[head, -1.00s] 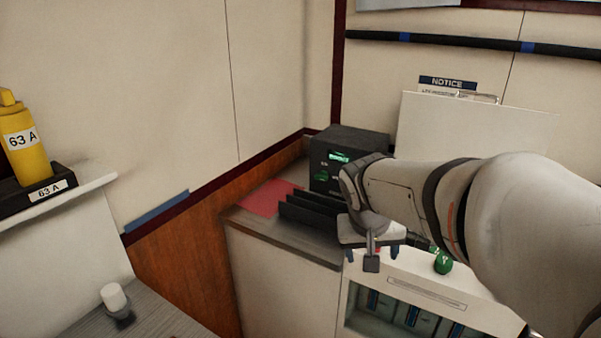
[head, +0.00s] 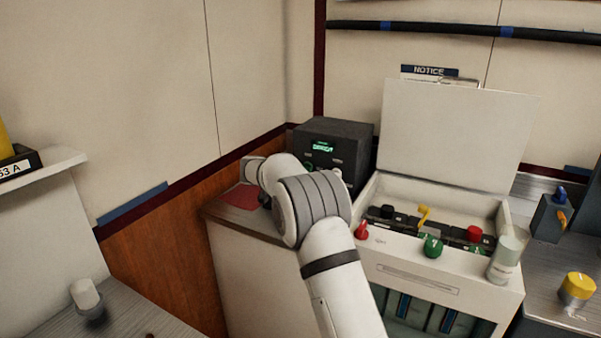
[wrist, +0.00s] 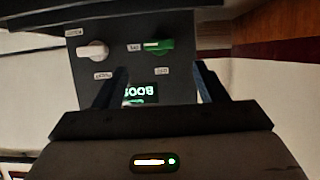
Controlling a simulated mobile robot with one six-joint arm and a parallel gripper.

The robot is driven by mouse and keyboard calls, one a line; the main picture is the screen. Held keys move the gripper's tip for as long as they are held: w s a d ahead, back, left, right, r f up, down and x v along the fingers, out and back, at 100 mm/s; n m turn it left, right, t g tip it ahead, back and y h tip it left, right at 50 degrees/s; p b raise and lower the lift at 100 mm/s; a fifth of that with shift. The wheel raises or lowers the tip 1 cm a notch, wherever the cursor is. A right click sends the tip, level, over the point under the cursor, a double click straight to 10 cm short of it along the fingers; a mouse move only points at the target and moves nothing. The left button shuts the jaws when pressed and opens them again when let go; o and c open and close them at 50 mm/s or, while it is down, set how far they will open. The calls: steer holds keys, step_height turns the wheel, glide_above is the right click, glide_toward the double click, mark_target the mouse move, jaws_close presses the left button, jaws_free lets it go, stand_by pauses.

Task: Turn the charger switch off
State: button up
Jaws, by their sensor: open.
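The charger is a dark grey box (head: 345,145) with a lit green display, in the corner on the counter in the head view. In the wrist view its panel (wrist: 188,82) appears upside down, with a green switch knob (wrist: 160,46), a white knob (wrist: 92,50) and the lit display (wrist: 140,93). Small labels surround the knobs; most are too blurred to read. My gripper (wrist: 163,76) is open and empty. Its fingers face the panel on both sides of the display, apart from the green knob. In the head view my arm hides the gripper and part of the charger front.
An open white box (head: 455,262) with coloured knobs stands right of the charger, its lid (head: 455,130) raised. A clear cylinder (head: 507,255) stands at its front right corner. A red sheet (head: 238,197) lies on the counter, partly behind my arm. Walls close in behind.

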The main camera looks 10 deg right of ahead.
steer(key=p+x, duration=0.2)
steer(key=x, duration=0.5)
steer(key=shift+w+d, duration=0.15)
steer(key=shift+w, duration=0.1)
steer(key=c, duration=1)
steer(key=shift+n+h+b, duration=0.35)
steer(key=shift+n+h, duration=0.05)
steer(key=shift+n, duration=0.1)
steer(key=o, duration=1)
